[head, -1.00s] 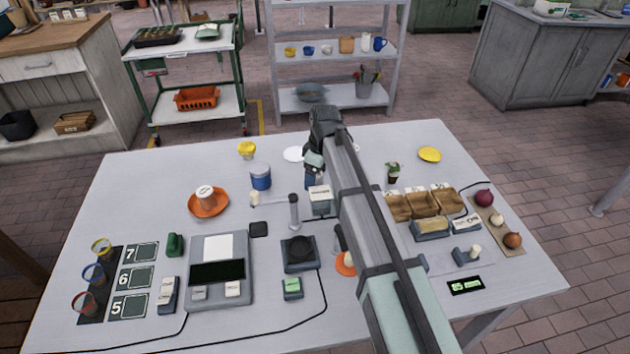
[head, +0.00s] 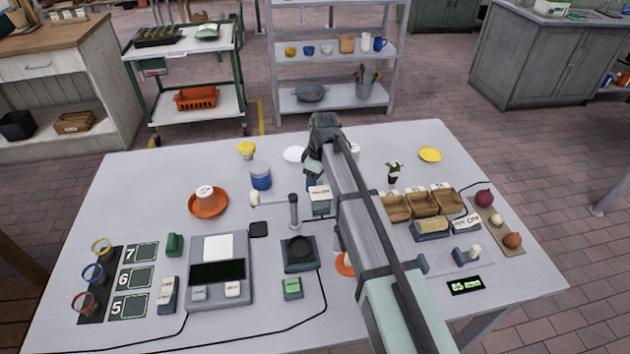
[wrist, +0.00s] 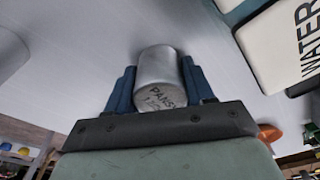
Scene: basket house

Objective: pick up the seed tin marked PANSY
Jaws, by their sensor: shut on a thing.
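The tin marked PANSY (wrist: 157,68) is a plain silver cylinder with dark lettering in the wrist view. It sits between the blue fingers of my gripper (wrist: 158,88), which is shut on it, one finger on each side. In the head view my gripper (head: 312,180) is over the back middle of the table, behind the small white-topped grey box. The tin cannot be made out in the head view. Whether it touches the table is unclear.
A box marked WATER (wrist: 300,45) is close by in the wrist view. A grey post (head: 294,212) stands in front; a potted plant (head: 393,172) stands right.

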